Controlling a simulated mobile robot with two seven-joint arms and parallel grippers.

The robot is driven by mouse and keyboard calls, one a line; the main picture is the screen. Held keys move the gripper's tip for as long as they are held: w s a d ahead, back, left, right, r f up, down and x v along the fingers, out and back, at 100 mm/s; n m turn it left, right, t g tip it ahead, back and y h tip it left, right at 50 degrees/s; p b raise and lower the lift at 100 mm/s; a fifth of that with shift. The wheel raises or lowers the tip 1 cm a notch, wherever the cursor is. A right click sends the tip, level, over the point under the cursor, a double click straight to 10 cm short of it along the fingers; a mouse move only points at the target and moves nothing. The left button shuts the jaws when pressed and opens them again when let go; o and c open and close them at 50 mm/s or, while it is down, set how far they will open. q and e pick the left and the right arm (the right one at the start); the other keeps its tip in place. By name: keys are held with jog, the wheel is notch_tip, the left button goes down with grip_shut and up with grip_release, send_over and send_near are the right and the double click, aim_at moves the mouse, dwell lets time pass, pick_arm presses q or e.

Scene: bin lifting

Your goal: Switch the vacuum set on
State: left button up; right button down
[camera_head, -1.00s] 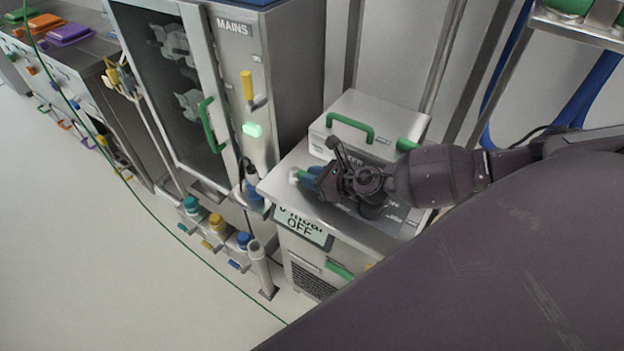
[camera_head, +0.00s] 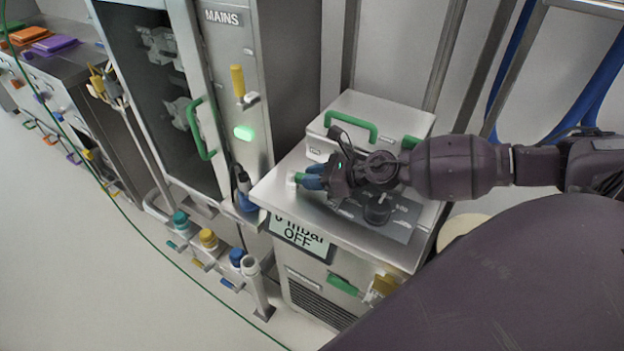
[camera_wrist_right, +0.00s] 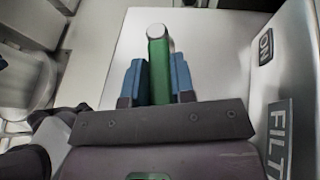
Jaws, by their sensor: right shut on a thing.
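The vacuum set is a grey metal box (camera_head: 270,190) with a black-framed display (camera_head: 298,238) on its front edge reading "OFF". My right gripper (camera_head: 310,179) is over its top, shut on a green lever with a white tip (camera_head: 293,181). In the right wrist view the green lever (camera_wrist_right: 159,65) stands between the blue fingers of my right gripper (camera_wrist_right: 157,80). An "ON" label (camera_wrist_right: 266,46) lies to the right of the lever. A black knob (camera_head: 377,207) sits on the dark panel near my right wrist. My left gripper is not in view.
A tall cabinet marked "MAINS" (camera_head: 222,18) stands to the left, with a yellow lever (camera_head: 238,80) and a lit green lamp (camera_head: 244,132). A lidded box with a green handle (camera_head: 351,127) is behind my right gripper.

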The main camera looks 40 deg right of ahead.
jog(key=shift+w+r, duration=0.15)
jog(key=shift+r, duration=0.05)
jog(key=c, duration=1.2)
grip_release()
jog(key=shift+c, duration=0.2)
jog(key=shift+o, duration=1.4)
jog(key=shift+f, duration=0.1)
jog(key=shift+b+v, duration=0.3)
jog(key=shift+v, duration=3.55)
